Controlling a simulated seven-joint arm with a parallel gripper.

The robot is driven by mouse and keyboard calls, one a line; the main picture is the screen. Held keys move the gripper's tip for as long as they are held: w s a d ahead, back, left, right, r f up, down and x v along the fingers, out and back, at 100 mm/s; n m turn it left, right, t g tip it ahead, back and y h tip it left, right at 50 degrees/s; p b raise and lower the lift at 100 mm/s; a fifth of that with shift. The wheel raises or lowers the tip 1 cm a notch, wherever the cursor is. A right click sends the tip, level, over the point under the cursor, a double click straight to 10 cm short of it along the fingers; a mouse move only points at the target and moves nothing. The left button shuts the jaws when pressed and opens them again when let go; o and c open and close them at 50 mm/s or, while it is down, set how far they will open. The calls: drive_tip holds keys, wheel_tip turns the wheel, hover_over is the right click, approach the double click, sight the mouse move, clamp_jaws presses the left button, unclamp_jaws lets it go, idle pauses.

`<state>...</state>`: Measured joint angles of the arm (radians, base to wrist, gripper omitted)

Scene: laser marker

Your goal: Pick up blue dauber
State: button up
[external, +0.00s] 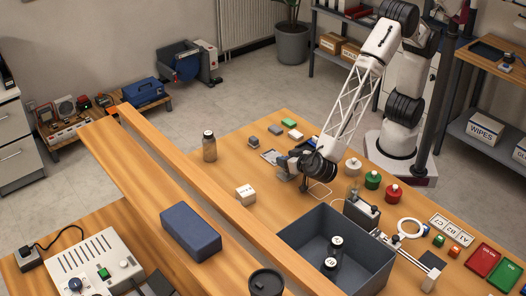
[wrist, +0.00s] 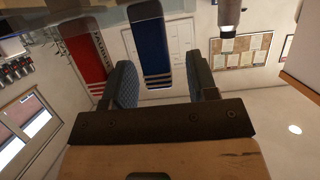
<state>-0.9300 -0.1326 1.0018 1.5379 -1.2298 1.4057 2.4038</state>
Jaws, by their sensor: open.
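My gripper (external: 284,168) is low over the back middle of the wooden table in the external view, pointing left. In the wrist view, its two dark fingers (wrist: 166,85) stand apart. A blue upright shape (wrist: 150,45) shows between and beyond them, with a red one (wrist: 82,50) to its left; I cannot tell how far off they are. A green-capped dauber (external: 373,181), a red-capped one (external: 394,194) and a white-capped one (external: 353,167) stand right of my gripper.
A wooden rail (external: 185,165) edges the table. A small machine (external: 362,212) stands behind the bin.

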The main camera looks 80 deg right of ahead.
idle(0.5)
clamp_jaws()
drive_tip(key=shift+r, duration=0.1)
drive_tip(key=shift+r, duration=4.95)
